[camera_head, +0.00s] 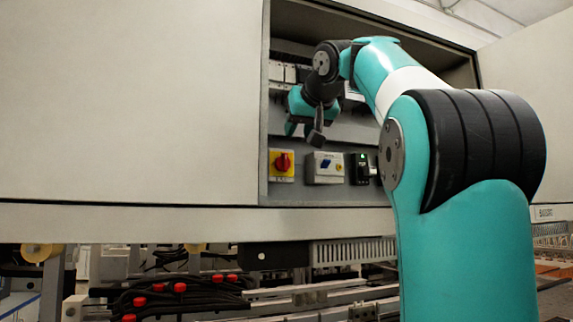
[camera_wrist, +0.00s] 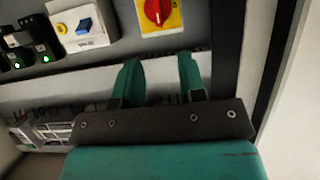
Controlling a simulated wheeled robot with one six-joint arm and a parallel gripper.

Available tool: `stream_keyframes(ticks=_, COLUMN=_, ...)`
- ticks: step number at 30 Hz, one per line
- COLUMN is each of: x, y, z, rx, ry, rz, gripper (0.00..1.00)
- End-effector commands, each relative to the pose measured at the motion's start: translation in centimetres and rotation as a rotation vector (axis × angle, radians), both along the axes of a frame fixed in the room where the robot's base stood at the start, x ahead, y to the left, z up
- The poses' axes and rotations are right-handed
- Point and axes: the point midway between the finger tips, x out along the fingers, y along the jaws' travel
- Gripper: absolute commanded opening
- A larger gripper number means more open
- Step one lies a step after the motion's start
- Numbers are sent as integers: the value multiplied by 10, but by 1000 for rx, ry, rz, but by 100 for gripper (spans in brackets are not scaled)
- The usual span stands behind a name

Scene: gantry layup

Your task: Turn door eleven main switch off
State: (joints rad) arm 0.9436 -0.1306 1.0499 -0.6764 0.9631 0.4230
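A red rotary switch (camera_head: 282,162) on a yellow plate sits at the lower left inside an open cabinet. It also shows at the top of the wrist view (camera_wrist: 157,12), cut by the frame edge. The small label under it is too small to read, so I cannot confirm it is door eleven's. My gripper (camera_head: 303,130) is in front of the panel, a little above the red switch in the head view. In the wrist view its two teal fingers (camera_wrist: 160,70) stand apart with nothing between them, and the switch lies beyond their tips, untouched.
Beside the red switch are a grey box with a blue switch (camera_head: 325,165) and a black device with a green light (camera_head: 361,167). The cabinet's lower ledge (camera_head: 200,218) runs below. A pale cabinet door (camera_head: 130,100) spans the left. My arm hides part of the right side.

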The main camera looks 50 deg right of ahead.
Motion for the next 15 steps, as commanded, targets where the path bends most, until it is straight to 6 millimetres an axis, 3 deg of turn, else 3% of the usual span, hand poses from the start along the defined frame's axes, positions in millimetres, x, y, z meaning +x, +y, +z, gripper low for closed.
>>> stream_keyframes(ticks=1, x=12, y=-4, z=-12, rx=3, ry=1, rz=8, gripper=37)
stream_keyframes(ticks=6, x=40, y=-24, z=-21, rx=3, ry=1, rz=2, gripper=37)
stream_keyframes(ticks=15, x=70, y=-45, z=-34, rx=1, ry=1, rz=-2, gripper=37)
